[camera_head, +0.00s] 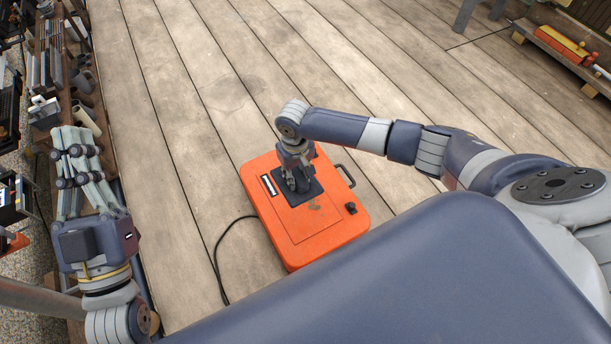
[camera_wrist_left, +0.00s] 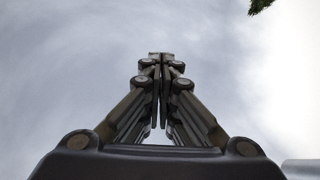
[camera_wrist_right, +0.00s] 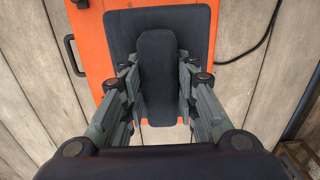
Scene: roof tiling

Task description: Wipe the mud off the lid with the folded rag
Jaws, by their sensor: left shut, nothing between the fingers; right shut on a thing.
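An orange case with a flat lid (camera_head: 322,222) lies on the wooden deck. A faint brownish mud mark (camera_head: 314,207) shows on the lid beside the rag. The dark folded rag (camera_head: 314,188) lies flat on the lid towards its far end. My right gripper (camera_head: 293,184) points down and is shut on the raised middle fold of the rag; in the right wrist view the fold (camera_wrist_right: 158,75) stands between the fingers. What lies under the rag is hidden. My left gripper (camera_head: 72,138) is shut and empty, off to the left, away from the case; the left wrist view shows its fingers together against sky.
The case has a black handle (camera_head: 346,175) and a dark knob (camera_head: 351,208). A black cable (camera_head: 216,262) curves over the deck (camera_head: 190,150) to its left. Cluttered shelving (camera_head: 75,70) stands along the left edge near my left gripper. The deck beyond the case is clear.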

